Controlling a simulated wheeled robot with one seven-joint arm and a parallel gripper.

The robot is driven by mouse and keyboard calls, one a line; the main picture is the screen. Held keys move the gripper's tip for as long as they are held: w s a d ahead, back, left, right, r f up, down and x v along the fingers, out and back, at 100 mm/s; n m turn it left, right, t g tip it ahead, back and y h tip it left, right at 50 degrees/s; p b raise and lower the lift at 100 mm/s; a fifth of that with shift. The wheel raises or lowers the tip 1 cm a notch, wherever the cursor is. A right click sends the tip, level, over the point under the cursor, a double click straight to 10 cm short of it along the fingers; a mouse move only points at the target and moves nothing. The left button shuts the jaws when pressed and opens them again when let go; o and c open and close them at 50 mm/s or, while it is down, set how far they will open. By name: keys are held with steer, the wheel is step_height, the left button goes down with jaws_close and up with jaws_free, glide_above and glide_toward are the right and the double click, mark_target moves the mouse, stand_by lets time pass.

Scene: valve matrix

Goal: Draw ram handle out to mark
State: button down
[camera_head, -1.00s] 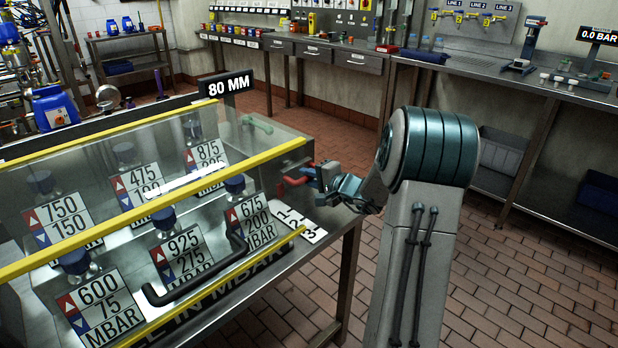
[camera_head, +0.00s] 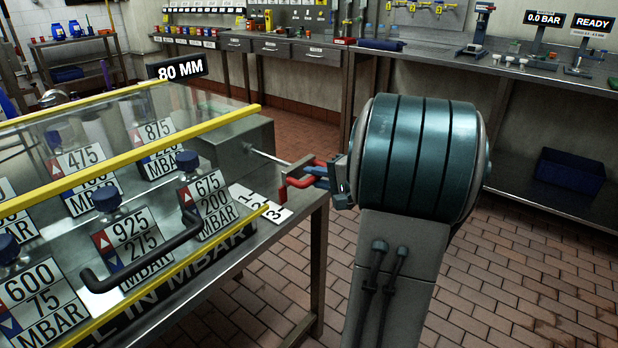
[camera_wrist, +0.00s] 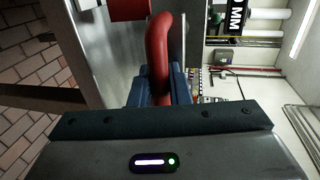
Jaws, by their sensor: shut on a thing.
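The red ram handle (camera_head: 297,180) sticks out from the right end of the clear-covered valve case, on a thin metal rod (camera_head: 265,156). The rod shows between the case's grey end block (camera_head: 240,148) and the handle. My gripper (camera_head: 316,177) is at the handle, its blue fingers shut on it. In the wrist view the red handle (camera_wrist: 160,50) runs down between the blue fingers (camera_wrist: 163,88). The sign reading 80 MM (camera_head: 180,68) stands behind the case. No mark on the rod can be made out.
Number cards 1, 2, 3 (camera_head: 258,202) lie at the case's right end. A black bar handle (camera_head: 140,262) is on the case front. Yellow rails (camera_head: 130,160) edge the cover. A workbench (camera_head: 470,62) runs along the back. Tiled floor to the right is free.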

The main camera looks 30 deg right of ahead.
steer(key=shift+s+d, duration=0.2)
steer(key=shift+s, duration=0.15)
steer(key=c, duration=1.5)
jaws_free()
steer(key=shift+o, duration=0.2)
steer(key=p+v, duration=0.1)
steer(key=v, duration=1.2)
steer(key=shift+s+p, duration=0.3)
steer(key=shift+s, duration=0.05)
steer(key=shift+d+r, duration=0.1)
